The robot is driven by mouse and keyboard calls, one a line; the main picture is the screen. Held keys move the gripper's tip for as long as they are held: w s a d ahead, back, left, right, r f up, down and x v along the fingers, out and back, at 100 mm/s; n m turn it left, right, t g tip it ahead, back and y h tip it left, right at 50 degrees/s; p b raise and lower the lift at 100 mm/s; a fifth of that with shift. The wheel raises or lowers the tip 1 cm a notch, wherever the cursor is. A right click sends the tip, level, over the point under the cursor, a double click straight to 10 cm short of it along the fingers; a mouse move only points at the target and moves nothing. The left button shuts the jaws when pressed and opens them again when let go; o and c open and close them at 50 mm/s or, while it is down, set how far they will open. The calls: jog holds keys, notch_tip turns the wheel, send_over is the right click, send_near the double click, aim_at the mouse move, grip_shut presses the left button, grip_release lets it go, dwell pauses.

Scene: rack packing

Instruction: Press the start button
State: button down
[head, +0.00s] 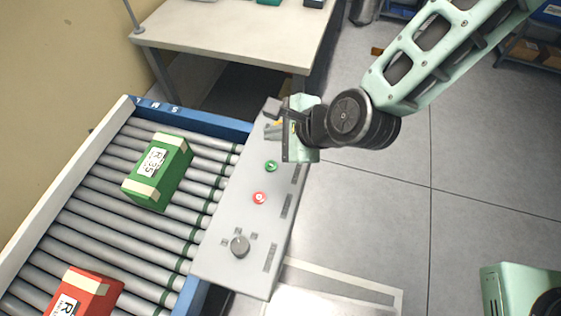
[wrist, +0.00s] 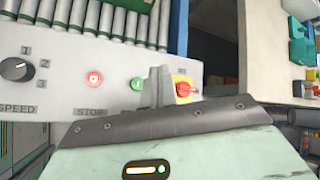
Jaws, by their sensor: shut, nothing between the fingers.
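The green start button (head: 271,166) sits on the grey control panel (head: 222,222), with the red stop button (head: 259,198) beside it. In the wrist view the green button (wrist: 137,83) is just left of my gripper's fingers (wrist: 159,82); its label is hidden. My gripper (head: 273,115) is shut and empty over the panel's far end, beyond the green button in the head view. The fingers appear apart from the button, between it and a red-and-yellow switch (wrist: 184,89). Their height above the panel is hard to tell.
A speed knob (head: 240,247) stands at the panel's near end. The roller conveyor (head: 108,220) left of the panel carries a green box (head: 158,171) and a red box (head: 84,293). A table (head: 230,35) stands behind.

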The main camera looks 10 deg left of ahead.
aim_at(275, 167)
notch_tip(275, 167, down, 9)
jog(key=b, duration=0.7)
jog(key=shift+r, duration=0.1)
dwell(2.0)
jog(key=shift+f+b, duration=0.4)
jog(key=shift+f+b, duration=0.3)
jog(key=shift+f, duration=0.05)
dwell(0.5)
jog(key=shift+r, duration=0.15)
jog(key=shift+r+p, duration=0.65)
jog(key=shift+r, duration=0.1)
jog(key=shift+r+p, duration=2.05)
jog(key=shift+r, duration=0.35)
